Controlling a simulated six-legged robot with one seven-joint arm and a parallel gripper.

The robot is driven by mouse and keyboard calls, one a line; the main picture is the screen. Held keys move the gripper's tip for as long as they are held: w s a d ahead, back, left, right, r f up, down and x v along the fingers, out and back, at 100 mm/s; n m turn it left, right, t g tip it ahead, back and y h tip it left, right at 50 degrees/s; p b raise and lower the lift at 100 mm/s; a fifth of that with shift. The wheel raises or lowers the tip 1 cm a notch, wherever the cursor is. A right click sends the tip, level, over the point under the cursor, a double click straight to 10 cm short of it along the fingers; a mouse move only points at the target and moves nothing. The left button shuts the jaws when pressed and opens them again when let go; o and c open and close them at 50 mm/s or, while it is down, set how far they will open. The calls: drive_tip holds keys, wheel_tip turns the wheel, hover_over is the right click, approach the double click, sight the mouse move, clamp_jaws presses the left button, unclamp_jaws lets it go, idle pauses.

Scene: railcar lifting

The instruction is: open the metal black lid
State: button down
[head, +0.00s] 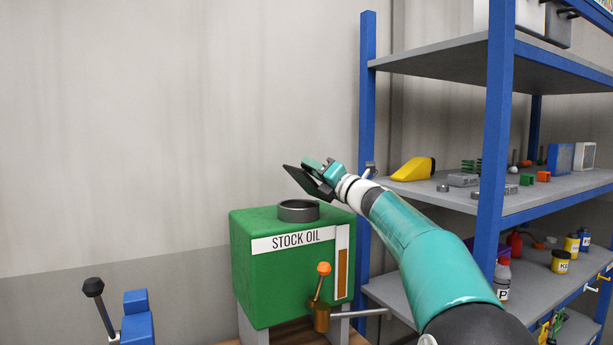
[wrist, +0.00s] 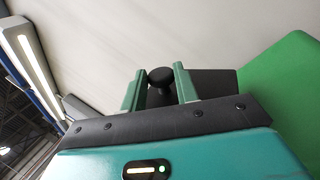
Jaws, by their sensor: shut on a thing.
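The black metal lid (head: 305,183) is up off the green stock oil tank (head: 262,275) and tilted steeply. It is above the tank's round grey filler neck (head: 298,212), with a gap between them. My gripper (head: 320,167) is to the upper right of the lid and shut on its knob. In the wrist view, the black knob (wrist: 160,76) sits between the two green fingers of my gripper (wrist: 159,88). The dark lid plate (wrist: 215,82) shows behind the fingers. The tank (wrist: 285,85) fills the right side there. The inside of the neck is mostly hidden.
A blue shelf rack (head: 492,160) with tools and bottles stands close on the right, beside my arm. An orange-knobbed valve lever (head: 323,269) is on the tank's front. A black-knobbed lever (head: 94,288) stands at lower left.

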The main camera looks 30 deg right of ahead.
drive_tip(key=d+m, duration=0.1)
drive_tip(key=d+m+t+h, duration=0.1)
drive_tip(key=m, duration=0.1)
drive_tip(key=d+m+h, duration=0.1)
drive_tip(key=m, duration=0.1)
drive_tip(key=shift+r, duration=0.25)
drive_tip(key=shift+d+f+m+t+h, duration=0.1)
drive_tip(key=shift+d+m+t+h, duration=0.1)
drive_tip(key=shift+d+m+h, duration=0.5)
drive_tip(key=shift+d+f+m+t+h, duration=0.1)
drive_tip(key=shift+d+m+t+h, duration=0.15)
drive_tip(key=shift+m, duration=0.8)
drive_tip(key=shift+d+f+m+t+h, duration=0.15)
drive_tip(key=shift+d+m+h, duration=0.2)
drive_tip(key=shift+d+m, duration=0.35)
drive_tip(key=shift+a+r+m, duration=0.1)
drive_tip(key=shift+a+m, duration=0.05)
drive_tip(key=shift+m, duration=0.1)
drive_tip(key=c, duration=1.1)
unclamp_jaws()
drive_tip(key=shift+o, duration=0.2)
drive_tip(key=shift+s, duration=0.1)
drive_tip(key=a+v, duration=0.1)
drive_tip(key=v, duration=1.2)
drive_tip(key=shift+s+d, duration=0.25)
drive_tip(key=shift+d, duration=0.2)
